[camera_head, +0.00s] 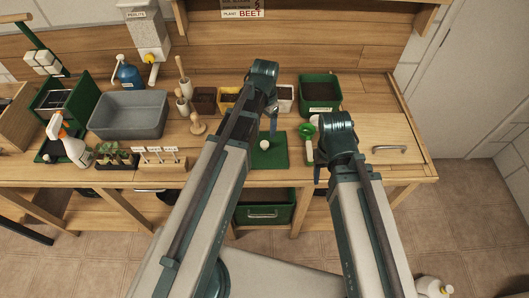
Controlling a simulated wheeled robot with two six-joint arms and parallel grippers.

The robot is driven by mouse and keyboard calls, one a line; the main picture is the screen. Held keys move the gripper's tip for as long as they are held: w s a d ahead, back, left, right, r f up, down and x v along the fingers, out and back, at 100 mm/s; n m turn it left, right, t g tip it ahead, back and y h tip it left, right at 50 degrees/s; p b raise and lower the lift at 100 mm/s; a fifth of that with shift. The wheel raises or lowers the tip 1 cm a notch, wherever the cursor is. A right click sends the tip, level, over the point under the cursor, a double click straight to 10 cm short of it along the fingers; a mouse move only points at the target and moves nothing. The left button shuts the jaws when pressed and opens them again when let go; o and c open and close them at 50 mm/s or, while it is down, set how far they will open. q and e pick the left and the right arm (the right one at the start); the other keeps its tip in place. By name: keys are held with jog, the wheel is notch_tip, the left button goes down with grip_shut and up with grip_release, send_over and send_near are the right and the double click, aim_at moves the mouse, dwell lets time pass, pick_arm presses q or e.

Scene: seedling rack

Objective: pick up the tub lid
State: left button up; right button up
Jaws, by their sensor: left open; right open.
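A pale flat wooden panel (365,132) with a metal bar handle (389,149) lies level on the right end of the bench; it looks like the tub lid, and no tub shows beneath it. My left gripper (272,126) is over the green mat (267,160) in the middle of the bench, well left of the panel, open and largely hidden by my arm. My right gripper (318,173) is at the bench's front edge, left of the handle and apart from it, open and small in view. My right arm hides part of the panel's left side.
A green soil box (320,107) stands behind the panel's left end. A white ball (264,145) is on the mat, and a green-headed tool (307,131) lies beside it. A grey basin (128,117), spray bottle (70,146) and seedlings (115,155) are at left.

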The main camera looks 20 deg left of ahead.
aim_at(265, 143)
pick_arm(q)
jog(key=shift+f+b, duration=4.85)
jog(key=shift+f, duration=0.6)
jog(key=shift+r, duration=0.1)
grip_shut()
